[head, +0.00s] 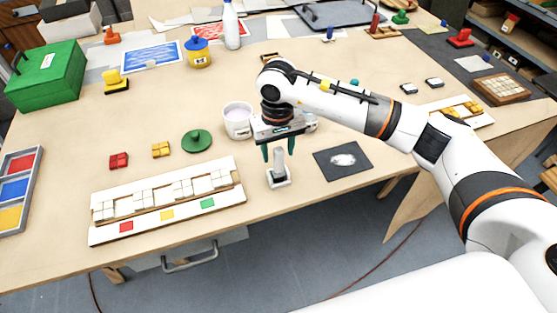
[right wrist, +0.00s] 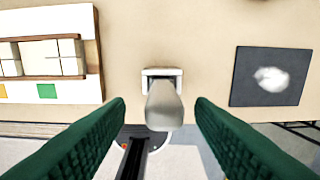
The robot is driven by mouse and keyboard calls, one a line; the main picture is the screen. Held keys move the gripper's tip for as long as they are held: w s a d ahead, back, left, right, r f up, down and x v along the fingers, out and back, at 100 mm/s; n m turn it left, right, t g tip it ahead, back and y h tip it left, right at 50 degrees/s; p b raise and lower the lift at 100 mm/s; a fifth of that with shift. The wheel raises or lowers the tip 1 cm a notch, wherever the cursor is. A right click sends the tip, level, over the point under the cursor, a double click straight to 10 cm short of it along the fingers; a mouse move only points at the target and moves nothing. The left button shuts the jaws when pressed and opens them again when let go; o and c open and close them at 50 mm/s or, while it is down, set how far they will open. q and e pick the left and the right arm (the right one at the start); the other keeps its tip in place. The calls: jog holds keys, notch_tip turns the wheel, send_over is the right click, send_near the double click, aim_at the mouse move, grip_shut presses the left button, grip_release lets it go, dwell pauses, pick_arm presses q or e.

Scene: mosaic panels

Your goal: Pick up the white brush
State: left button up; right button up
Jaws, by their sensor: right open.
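The white brush (head: 279,172) stands upright on the table near its front edge, its pale handle pointing up from a white base. My right gripper (head: 279,150) is above it, with its two green fingers pointing down on either side of the upper handle. In the right wrist view the white brush (right wrist: 163,104) lies centred between the open fingers (right wrist: 160,112), with a gap on both sides. The fingers do not touch it. My left gripper is not in view.
A white mosaic panel (head: 167,222) with colour squares lies left of the brush. A dark square (head: 330,168) with white powder lies right. A white bucket (head: 238,122) and green lidded disc (head: 196,142) stand behind. A green box (head: 46,75) is far left.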

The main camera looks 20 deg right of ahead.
aim_at(279, 162)
jog(key=shift+f+p, duration=0.5)
jog(key=shift+f, duration=0.1)
notch_tip(279, 162, down, 4)
jog(key=shift+w+d+r+p, duration=0.1)
jog(key=shift+d+r+p, duration=0.1)
jog(key=shift+p, duration=0.75)
jog(key=shift+f, duration=0.4)
jog(key=shift+c, duration=0.3)
jog(key=c, duration=1)
grip_shut()
